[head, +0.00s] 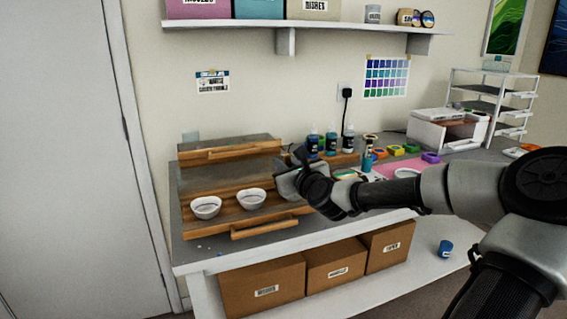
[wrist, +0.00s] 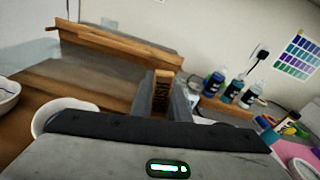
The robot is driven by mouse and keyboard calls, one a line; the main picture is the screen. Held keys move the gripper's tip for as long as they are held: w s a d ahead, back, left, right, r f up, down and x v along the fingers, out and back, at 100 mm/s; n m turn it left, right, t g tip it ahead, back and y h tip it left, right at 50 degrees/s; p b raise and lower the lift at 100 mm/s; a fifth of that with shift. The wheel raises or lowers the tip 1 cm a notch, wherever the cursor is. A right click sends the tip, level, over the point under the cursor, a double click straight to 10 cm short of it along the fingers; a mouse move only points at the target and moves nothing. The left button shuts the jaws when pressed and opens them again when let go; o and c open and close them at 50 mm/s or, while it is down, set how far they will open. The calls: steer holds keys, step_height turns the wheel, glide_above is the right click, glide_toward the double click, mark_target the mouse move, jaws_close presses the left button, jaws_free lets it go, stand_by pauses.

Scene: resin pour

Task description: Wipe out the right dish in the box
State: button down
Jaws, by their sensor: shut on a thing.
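The box is a wooden tray-like box (head: 228,214) on the bench, with two white dishes in it. The left dish (head: 206,207) and right dish (head: 251,198) sit side by side and look upright. My gripper (head: 290,175) is just right of the right dish, above the box's right end. The right dish (wrist: 60,108) is partly covered by my gripper's body there; the left dish (wrist: 7,92) is cut off.
A wood-edged panel (head: 230,152) stands behind the box, and a wooden bar (head: 265,229) runs along its front. Several bottles (head: 330,143) stand right of it. Coloured rings and a pink mat (head: 400,168) lie farther right. A shelf (head: 300,26) hangs above.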

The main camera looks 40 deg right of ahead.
steer(key=shift+f, duration=0.35)
